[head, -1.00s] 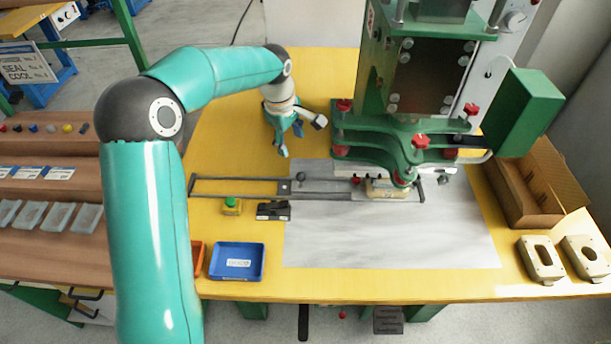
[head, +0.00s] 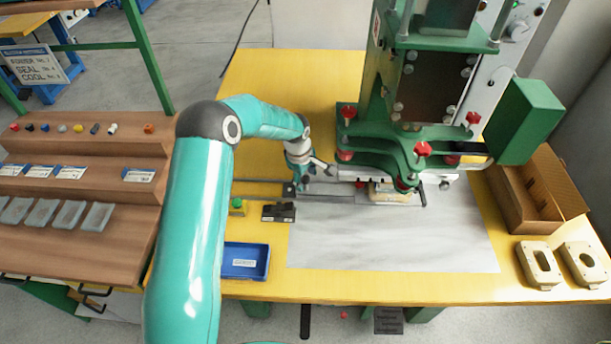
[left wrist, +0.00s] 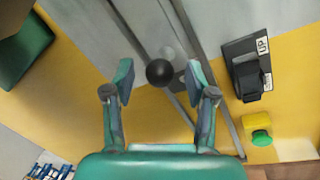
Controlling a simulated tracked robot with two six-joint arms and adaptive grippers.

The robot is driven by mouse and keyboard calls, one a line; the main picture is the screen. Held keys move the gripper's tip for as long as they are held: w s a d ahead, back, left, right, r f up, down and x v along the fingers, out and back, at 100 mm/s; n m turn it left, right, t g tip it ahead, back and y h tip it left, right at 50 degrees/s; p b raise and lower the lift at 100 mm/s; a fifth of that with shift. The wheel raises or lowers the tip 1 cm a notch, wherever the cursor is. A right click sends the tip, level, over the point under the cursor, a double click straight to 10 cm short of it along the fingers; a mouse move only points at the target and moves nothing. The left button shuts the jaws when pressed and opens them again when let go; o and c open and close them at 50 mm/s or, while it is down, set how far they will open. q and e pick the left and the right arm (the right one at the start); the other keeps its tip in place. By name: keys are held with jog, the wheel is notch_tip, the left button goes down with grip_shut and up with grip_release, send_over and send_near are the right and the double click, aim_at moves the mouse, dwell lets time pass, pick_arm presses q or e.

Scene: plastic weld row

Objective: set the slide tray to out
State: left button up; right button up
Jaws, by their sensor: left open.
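The slide tray's rails (head: 340,198) run left to right across the yellow table and under the green press. A cream block (head: 394,193) sits at the right end of the rails, below the press head. A black ball knob (left wrist: 159,72) stands on the slide between the rails in the left wrist view; in the head view my gripper hides it. My left gripper (head: 304,186) is open above the rails. In the left wrist view its two fingers stand to either side of the knob, and I see no clear contact. My right gripper is not in view.
The green press (head: 415,140) with red knobs stands right of my left gripper. In front of the rails are a black switch box (head: 278,212) and a green button (head: 238,204). A blue tray (head: 245,262) lies nearer. The grey sheet (head: 390,245) is bare in front.

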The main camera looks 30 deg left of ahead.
pick_arm(q)
jog(key=shift+f, duration=0.15)
jog(key=shift+c, duration=0.3)
grip_shut()
